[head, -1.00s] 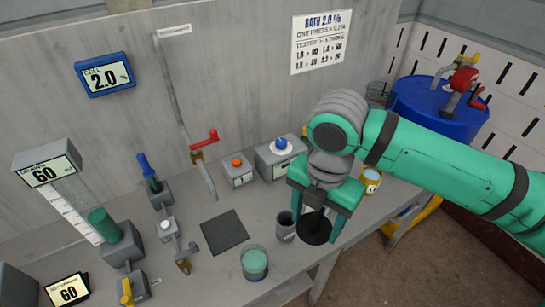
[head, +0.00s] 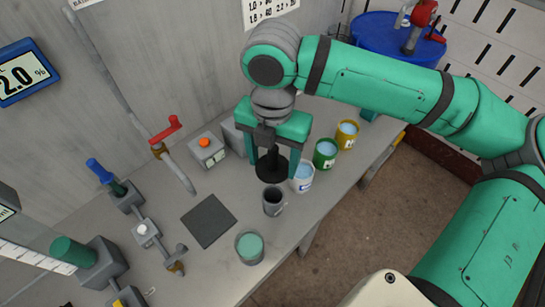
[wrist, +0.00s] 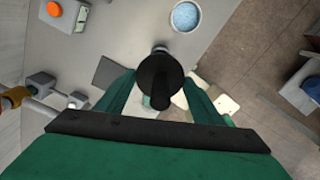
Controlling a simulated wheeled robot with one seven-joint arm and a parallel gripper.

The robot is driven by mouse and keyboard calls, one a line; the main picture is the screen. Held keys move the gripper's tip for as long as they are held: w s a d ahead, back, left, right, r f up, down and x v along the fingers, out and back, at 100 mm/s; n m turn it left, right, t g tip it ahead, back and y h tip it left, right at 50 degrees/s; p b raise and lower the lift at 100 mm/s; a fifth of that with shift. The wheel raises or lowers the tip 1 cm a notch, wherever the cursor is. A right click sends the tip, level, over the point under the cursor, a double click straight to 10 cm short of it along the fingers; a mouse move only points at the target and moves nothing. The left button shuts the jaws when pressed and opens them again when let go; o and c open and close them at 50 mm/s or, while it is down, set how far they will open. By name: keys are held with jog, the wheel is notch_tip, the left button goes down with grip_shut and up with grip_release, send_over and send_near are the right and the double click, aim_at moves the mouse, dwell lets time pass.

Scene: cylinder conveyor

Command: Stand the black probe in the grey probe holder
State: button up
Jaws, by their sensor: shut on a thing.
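The black probe (head: 271,168) has a wide round black disc and a short stem; it is between the fingers of my gripper (head: 272,160), which is shut on it. The disc and stem also show in the wrist view (wrist: 160,78), between the green fingers (wrist: 160,100). The grey probe holder (head: 273,203) looks like an open grey cup on the bench, just in front of the probe in the head view. The probe is apart from it. The probe's lower end is hidden by its disc in the wrist view.
White (head: 302,177), green (head: 325,153) and yellow (head: 347,134) cans of blue liquid stand right of the gripper. A glass with green liquid (head: 250,247) stands in front of the holder. A dark square mat (head: 208,220) lies left. The bench's front edge is close by.

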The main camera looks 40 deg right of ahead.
aim_at(273, 173)
jog(key=shift+f, duration=0.1)
jog(key=shift+f, duration=2.2)
jog(key=shift+s, duration=0.15)
jog(key=shift+f, duration=0.1)
jog(key=shift+f, duration=2.9)
jog(key=shift+f, duration=0.2)
